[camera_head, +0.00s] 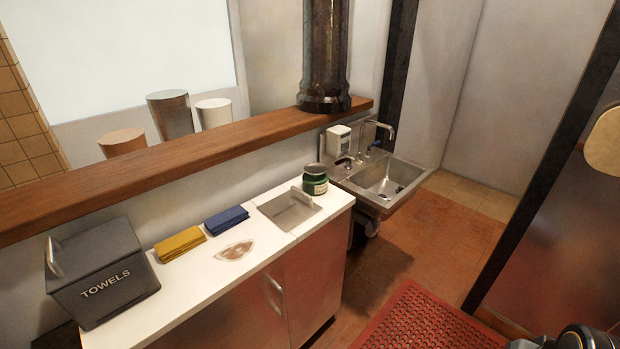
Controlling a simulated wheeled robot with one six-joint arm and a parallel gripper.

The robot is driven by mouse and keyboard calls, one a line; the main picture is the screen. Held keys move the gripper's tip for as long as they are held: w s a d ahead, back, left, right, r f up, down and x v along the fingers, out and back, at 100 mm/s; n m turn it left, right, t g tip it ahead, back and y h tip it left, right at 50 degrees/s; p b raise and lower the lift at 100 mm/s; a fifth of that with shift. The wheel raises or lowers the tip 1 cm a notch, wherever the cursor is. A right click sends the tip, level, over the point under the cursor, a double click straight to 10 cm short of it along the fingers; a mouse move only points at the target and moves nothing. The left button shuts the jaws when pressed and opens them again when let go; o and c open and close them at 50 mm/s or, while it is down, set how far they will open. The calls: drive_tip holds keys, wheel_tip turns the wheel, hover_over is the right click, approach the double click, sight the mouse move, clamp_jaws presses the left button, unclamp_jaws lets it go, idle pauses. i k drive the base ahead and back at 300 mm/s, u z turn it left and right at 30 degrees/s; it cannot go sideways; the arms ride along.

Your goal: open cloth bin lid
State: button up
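A dark grey bin marked TOWELS (105,290) stands on the left end of the white counter. Its lid (98,248) appears shut, with a light metal handle (55,257) standing up at its left side. The inside of the bin is hidden. My gripper is not visible; only a dark rounded part, perhaps of my arm, shows at the bottom right corner, far from the bin.
A yellow cloth (180,244) and a blue cloth (226,220) lie folded on the counter (200,285), near a brown stain. A wooden ledge (190,150) runs behind. A red mat (420,320) covers the floor.

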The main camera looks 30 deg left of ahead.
sight(289, 209)
drive_tip(key=u, duration=0.45)
drive_tip(key=i, duration=0.9)
drive_tip(key=u, duration=1.3)
drive_tip(key=i, duration=0.55)
drive_tip(key=u, duration=0.55)
